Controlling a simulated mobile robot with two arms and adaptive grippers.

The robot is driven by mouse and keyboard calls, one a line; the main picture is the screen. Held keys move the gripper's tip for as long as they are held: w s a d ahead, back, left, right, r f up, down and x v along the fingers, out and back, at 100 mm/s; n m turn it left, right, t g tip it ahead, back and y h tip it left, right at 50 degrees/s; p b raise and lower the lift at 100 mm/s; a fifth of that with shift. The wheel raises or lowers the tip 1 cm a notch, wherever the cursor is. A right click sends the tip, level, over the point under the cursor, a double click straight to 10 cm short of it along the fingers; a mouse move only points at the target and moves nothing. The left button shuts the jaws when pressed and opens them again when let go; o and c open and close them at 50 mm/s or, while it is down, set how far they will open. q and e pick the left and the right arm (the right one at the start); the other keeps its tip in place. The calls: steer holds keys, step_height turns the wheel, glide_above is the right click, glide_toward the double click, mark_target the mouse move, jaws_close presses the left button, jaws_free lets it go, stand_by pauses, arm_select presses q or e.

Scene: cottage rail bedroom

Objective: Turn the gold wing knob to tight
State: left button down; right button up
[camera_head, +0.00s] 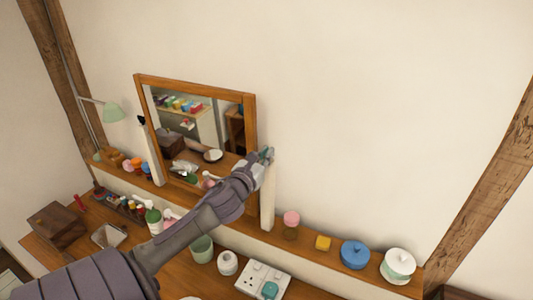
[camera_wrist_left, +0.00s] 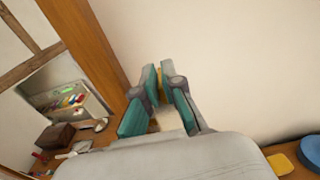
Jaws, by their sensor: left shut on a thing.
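The gold wing knob (camera_wrist_left: 160,84) shows only as a small gold sliver between the fingertips in the left wrist view. In the head view it is hidden by my gripper, at the top of the white post right of the mirror. My left gripper (camera_head: 267,155) reaches the top of that post and is shut on the knob. Its teal finger pads also show in the left wrist view (camera_wrist_left: 156,82). The knob's wing angle and any tight mark cannot be made out. My right gripper is not in view.
The wood-framed mirror (camera_head: 252,120) tilts between two white posts (camera_head: 268,200). Below, the wooden shelf (camera_head: 325,262) holds a pink-topped jar (camera_head: 291,219), a yellow block (camera_head: 322,243), a blue lidded pot (camera_head: 355,254) and a white lidded pot (camera_head: 398,264). The wall right of the mirror is clear.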

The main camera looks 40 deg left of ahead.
arm_select(q)
steer(key=shift+a+m+t+h+b, duration=0.15)
steer(key=shift+m+t+h+b, duration=0.1)
steer(key=shift+m+h, duration=1)
steer(key=shift+a+m+t+h+b, duration=0.15)
steer(key=shift+m+h, duration=0.5)
steer(key=shift+h, duration=1.4)
steer(key=c, duration=1.3)
jaws_free()
steer(key=shift+d, duration=0.1)
steer(key=shift+r, duration=0.1)
steer(key=shift+y, duration=0.5)
